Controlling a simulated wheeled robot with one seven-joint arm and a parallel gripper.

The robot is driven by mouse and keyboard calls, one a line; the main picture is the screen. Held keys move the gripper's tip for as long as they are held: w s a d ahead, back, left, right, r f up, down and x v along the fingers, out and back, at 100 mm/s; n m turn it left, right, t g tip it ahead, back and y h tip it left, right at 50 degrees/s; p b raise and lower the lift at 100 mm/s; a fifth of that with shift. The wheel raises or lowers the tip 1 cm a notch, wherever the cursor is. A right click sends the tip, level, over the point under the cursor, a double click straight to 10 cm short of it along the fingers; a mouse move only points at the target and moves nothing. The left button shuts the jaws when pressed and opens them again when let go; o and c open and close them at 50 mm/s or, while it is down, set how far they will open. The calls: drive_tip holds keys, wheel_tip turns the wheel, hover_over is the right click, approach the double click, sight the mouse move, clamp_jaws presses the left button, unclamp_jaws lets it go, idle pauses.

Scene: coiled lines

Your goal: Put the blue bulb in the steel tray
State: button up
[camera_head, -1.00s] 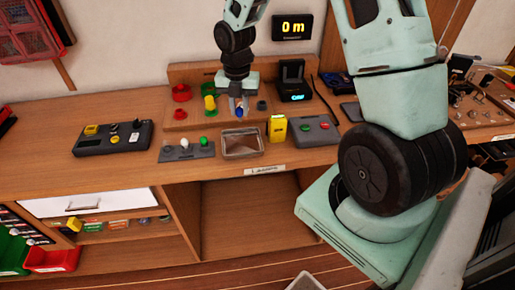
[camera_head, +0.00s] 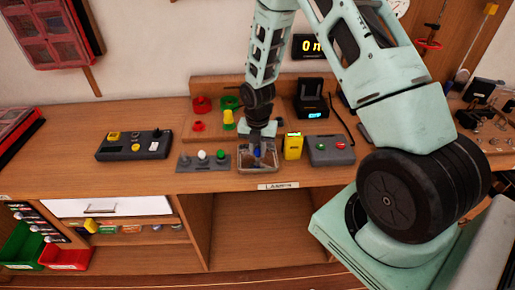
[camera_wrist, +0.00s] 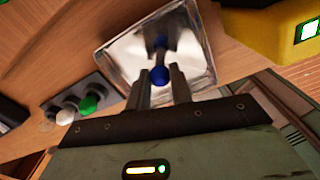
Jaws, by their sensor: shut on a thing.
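The blue bulb (camera_wrist: 160,75) is between the fingertips of my gripper (camera_wrist: 159,88) in the wrist view, and the gripper is shut on it. The steel tray (camera_wrist: 112,55) is a shallow, shiny square tray directly beyond the bulb, with a blue reflection in its floor. In the head view my gripper (camera_head: 257,148) points down over the steel tray (camera_head: 243,165), and the bulb (camera_head: 257,152) shows as a small blue spot at its tips. I cannot tell whether the bulb touches the tray floor.
A yellow device (camera_head: 292,146) stands close to the tray's right. A grey panel with green and white bulbs (camera_head: 203,161) lies to its left. A board with red and green rings (camera_head: 201,105) is behind. A dark button box (camera_head: 133,146) sits further left.

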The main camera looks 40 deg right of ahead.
drive_tip(key=shift+f, duration=0.1)
drive_tip(key=o, duration=0.5)
drive_tip(key=shift+f, duration=0.1)
drive_tip(key=o, duration=0.4)
